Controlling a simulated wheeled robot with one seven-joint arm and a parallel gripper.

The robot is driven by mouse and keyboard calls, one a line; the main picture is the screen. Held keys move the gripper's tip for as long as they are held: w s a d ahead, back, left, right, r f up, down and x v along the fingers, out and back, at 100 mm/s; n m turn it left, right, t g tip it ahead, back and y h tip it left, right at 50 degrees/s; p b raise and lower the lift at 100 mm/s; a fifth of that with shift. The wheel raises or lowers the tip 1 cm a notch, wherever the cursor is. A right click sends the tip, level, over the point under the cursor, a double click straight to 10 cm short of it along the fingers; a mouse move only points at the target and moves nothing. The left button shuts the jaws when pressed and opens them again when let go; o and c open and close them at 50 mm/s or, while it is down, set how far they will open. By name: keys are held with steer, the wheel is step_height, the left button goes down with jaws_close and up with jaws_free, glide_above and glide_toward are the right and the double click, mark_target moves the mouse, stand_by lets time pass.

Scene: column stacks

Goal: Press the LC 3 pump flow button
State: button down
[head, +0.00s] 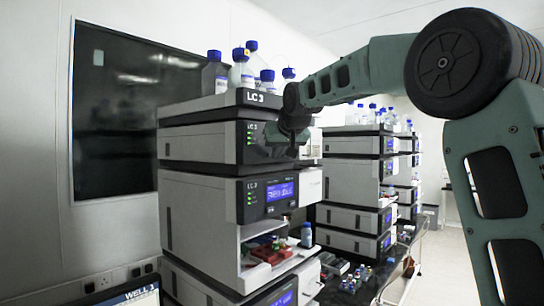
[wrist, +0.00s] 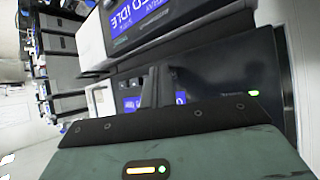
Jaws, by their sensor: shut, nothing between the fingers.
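The LC 3 stack (head: 205,150) stands at centre left in the head view, with an "LC 3" label on its top tray. Its upper module has a dark front panel (head: 250,143) with green lights. My gripper (head: 290,138) is at the right part of this panel and covers its display area. In the wrist view the shut, empty fingers (wrist: 151,92) point at a dark panel (wrist: 225,75) with pieces of a blue screen (wrist: 131,103) on both sides of them. A green light (wrist: 254,93) shows to the right. The flow button is not discernible, and I cannot tell whether the fingertips touch the panel.
A lower module with a lit blue display (head: 280,191) sits beneath. Blue-capped bottles (head: 241,72) stand on top of the stack. An open compartment below holds red-topped items (head: 270,253) and a small bottle (head: 306,235). More stacks (head: 350,175) stand behind; floor is clear at right.

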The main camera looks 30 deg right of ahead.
steer(key=shift+s+d+b, duration=0.3)
steer(key=shift+s+b, duration=0.1)
steer(key=shift+s, duration=0.4)
steer(key=shift+s+d+b, duration=0.3)
steer(key=shift+s+b, duration=0.1)
steer(key=shift+s, duration=0.4)
steer(key=shift+s+d+b, duration=0.25)
steer(key=shift+s+b, duration=0.1)
steer(key=shift+s, duration=0.4)
steer(key=shift+s+d+b, duration=0.3)
steer(key=shift+s+b, duration=0.1)
steer(key=shift+s, duration=0.4)
